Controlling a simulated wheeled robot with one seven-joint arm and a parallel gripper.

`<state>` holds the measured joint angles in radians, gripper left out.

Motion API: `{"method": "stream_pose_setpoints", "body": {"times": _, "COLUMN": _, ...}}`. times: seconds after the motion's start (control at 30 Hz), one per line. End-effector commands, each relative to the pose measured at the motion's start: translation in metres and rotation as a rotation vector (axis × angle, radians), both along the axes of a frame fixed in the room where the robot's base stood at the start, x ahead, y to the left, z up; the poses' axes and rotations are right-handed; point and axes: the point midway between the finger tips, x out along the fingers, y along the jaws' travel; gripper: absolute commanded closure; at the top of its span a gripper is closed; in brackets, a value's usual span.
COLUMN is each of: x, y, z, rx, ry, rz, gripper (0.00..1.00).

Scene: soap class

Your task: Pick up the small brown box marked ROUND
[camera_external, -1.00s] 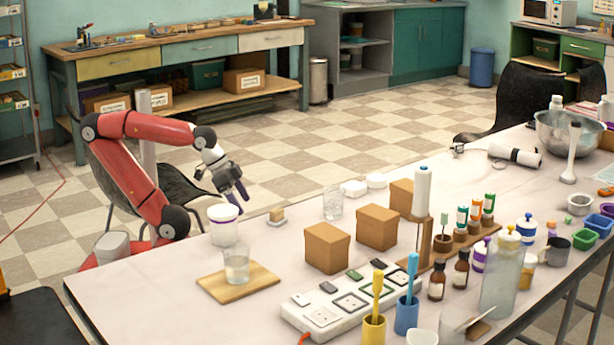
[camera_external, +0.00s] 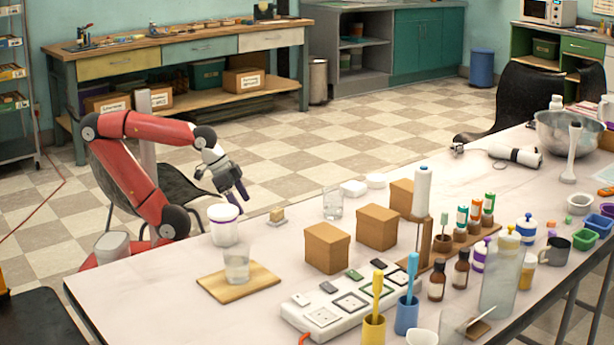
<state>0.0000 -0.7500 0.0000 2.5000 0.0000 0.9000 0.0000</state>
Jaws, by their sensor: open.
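Three plain brown boxes stand on the table: one at the front left (camera_external: 327,249), one in the middle (camera_external: 377,228) and one further back (camera_external: 401,196), partly behind a white bottle. No marking can be read on any of them from this side, so I cannot tell which is marked ROUND. My gripper (camera_external: 240,193) hangs at the table's far left edge, fingers pointing down, to the left of all three boxes and apart from them. Its fingers are open, with nothing seen between them.
A white tub (camera_external: 223,226), a glass on a wooden board (camera_external: 258,279) and a small block (camera_external: 277,215) are near my gripper. A clear glass (camera_external: 332,202) stands behind the boxes.

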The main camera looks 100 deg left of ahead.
Motion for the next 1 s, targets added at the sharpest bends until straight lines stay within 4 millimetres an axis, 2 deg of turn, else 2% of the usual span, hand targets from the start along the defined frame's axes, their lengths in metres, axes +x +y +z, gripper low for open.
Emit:
{"method": "stream_pose_setpoints", "body": {"times": 0.33, "x": 0.000, "y": 0.000, "z": 0.000, "rx": 0.000, "ry": 0.000, "rz": 0.000, "gripper": 0.24}}
{"method": "stream_pose_setpoints", "body": {"times": 0.4, "x": 0.000, "y": 0.000, "z": 0.000, "rx": 0.000, "ry": 0.000, "rz": 0.000, "gripper": 0.18}}
{"method": "stream_pose_setpoints", "body": {"times": 0.67, "x": 0.002, "y": -0.001, "z": 0.002, "rx": -0.002, "ry": 0.000, "rz": -0.005, "gripper": 0.18}}
{"method": "stream_pose_setpoints", "body": {"times": 0.77, "x": 0.016, "y": -0.007, "z": 0.015, "rx": -0.012, "ry": 0.006, "rz": -0.039, "gripper": 0.18}}
{"method": "stream_pose_setpoints", "body": {"times": 0.83, "x": 0.035, "y": -0.017, "z": 0.032, "rx": -0.026, "ry": 0.015, "rz": -0.084, "gripper": 0.18}}
{"method": "stream_pose_setpoints", "body": {"times": 1.0, "x": 0.105, "y": -0.061, "z": 0.082, "rx": -0.058, "ry": 0.048, "rz": -0.246, "gripper": 0.18}}
